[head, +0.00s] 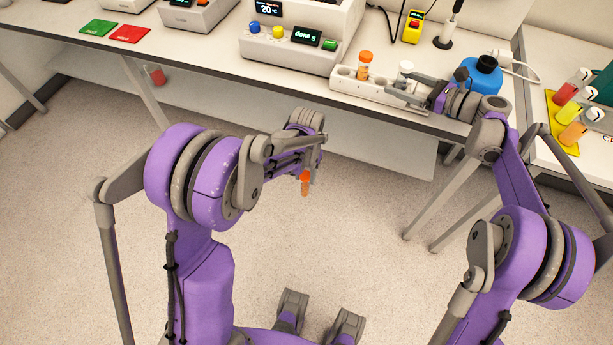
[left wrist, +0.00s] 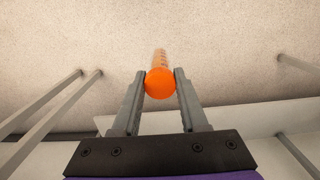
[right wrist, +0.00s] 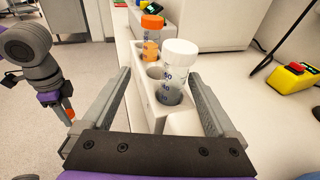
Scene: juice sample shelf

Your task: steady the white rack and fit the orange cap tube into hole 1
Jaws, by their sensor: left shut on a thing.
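An orange cap tube (head: 305,185) is held by my left gripper (head: 309,166) over the floor, in front of the bench. In the left wrist view its orange cap (left wrist: 160,83) sits between the fingers and its body points away. The white rack (head: 372,88) stands near the bench's front edge. It holds another orange-capped tube (head: 365,62) with orange contents and a white-capped tube (head: 405,69), with some open holes visible. My right gripper (head: 398,88) is open, its fingers on either side of the rack's right end; contact is unclear. I cannot read any hole numbers.
A blue bottle (head: 482,74) stands behind my right wrist. A white machine (head: 290,45) with a lit display stands left of the rack. Green and red mats (head: 128,33) lie at the far left of the bench. Small bottles stand on a yellow mat (head: 563,125) at right.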

